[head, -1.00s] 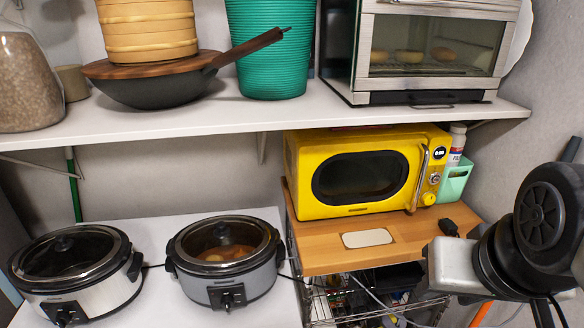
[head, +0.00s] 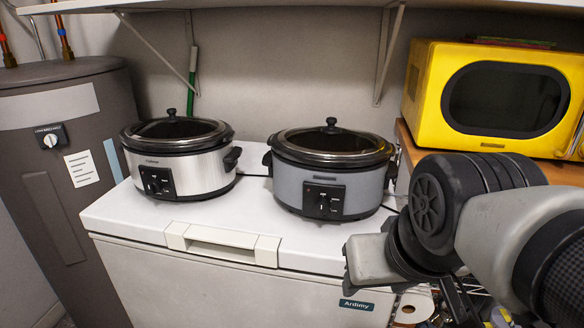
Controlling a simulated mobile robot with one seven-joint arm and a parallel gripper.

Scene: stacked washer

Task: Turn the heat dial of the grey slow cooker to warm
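The grey slow cooker (head: 330,170) stands on the white chest freezer, at the right of its top, with its dark lid on. Its black control panel (head: 323,200) with the heat dial (head: 323,203) faces me. The dial's marks are too small to read. My arm (head: 480,215) reaches in from the right edge, in front and to the right of the cooker, apart from the dial. The fingers of my gripper cannot be made out, so its opening does not show.
A silver slow cooker (head: 178,160) stands left of the grey one. The white chest freezer (head: 230,285) has a front handle. A grey-brown water heater (head: 60,170) stands at the left. A yellow microwave (head: 490,100) stands at the right. A shelf (head: 250,5) hangs above.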

